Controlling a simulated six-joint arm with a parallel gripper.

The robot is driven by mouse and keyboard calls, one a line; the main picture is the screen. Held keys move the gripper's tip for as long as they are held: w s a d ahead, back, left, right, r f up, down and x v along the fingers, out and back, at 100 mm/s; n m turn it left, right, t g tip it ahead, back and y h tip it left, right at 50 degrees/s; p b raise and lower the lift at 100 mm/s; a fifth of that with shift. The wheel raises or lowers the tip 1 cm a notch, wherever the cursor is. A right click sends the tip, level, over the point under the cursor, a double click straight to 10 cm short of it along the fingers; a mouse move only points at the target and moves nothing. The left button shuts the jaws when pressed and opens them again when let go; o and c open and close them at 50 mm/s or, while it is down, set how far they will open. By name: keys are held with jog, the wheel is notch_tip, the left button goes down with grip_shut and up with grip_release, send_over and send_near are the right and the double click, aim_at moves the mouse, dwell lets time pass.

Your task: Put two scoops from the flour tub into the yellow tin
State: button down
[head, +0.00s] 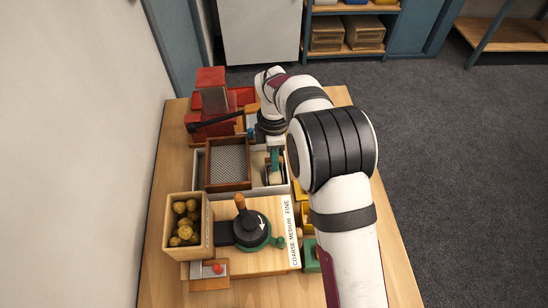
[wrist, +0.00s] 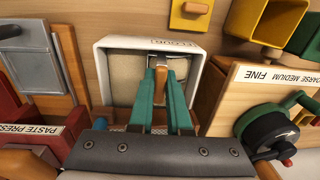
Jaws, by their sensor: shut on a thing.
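The white flour tub (wrist: 101,72) holds pale flour in the wrist view; its wall also shows in the head view (head: 286,178). My gripper (wrist: 161,98) has teal fingers shut on the brown handle of the scoop (wrist: 161,82). The scoop's metal head is at the tub's far side, partly hidden; I cannot tell how much flour is in it. In the head view my gripper (head: 275,160) points down over the tub's right part. The open yellow tin (wrist: 265,18) stands right of the tub in the wrist view and is partly hidden by my arm in the head view (head: 306,215).
A red press (head: 211,95) is behind. A grinder (head: 247,230) and a wooden box of chestnuts (head: 187,220) are in front. A green container (wrist: 305,42) stands near the tin.

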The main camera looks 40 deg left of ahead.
jog(key=shift+w+a+r, duration=0.1)
jog(key=shift+r, duration=1.65)
jog(key=shift+w+a+r, duration=0.1)
jog(key=shift+r, duration=1.65)
jog(key=shift+w+d+r, duration=0.15)
jog(key=shift+w+d, duration=0.05)
jog(key=shift+d, duration=0.1)
jog(key=w+d+r+m, duration=0.5)
jog(key=w+d+m, duration=0.15)
jog(key=d, duration=0.35)
jog(key=s+d+r+m, duration=0.1)
jog(key=d+r+m, duration=0.2)
jog(key=d+m, duration=0.3)
jog(key=s+d+r+m+y, duration=0.1)
jog(key=d+r+m, duration=0.2)
jog(key=d+m, duration=0.4)
jog(key=s+d+r+m, duration=0.1)
jog(key=d+r+m, duration=0.2)
jog(key=d+m, duration=0.4)
jog(key=d, duration=0.7)
jog(key=shift+r+t, duration=0.3)
jog(key=shift+r, duration=0.05)
jog(key=shift+m, duration=0.25)
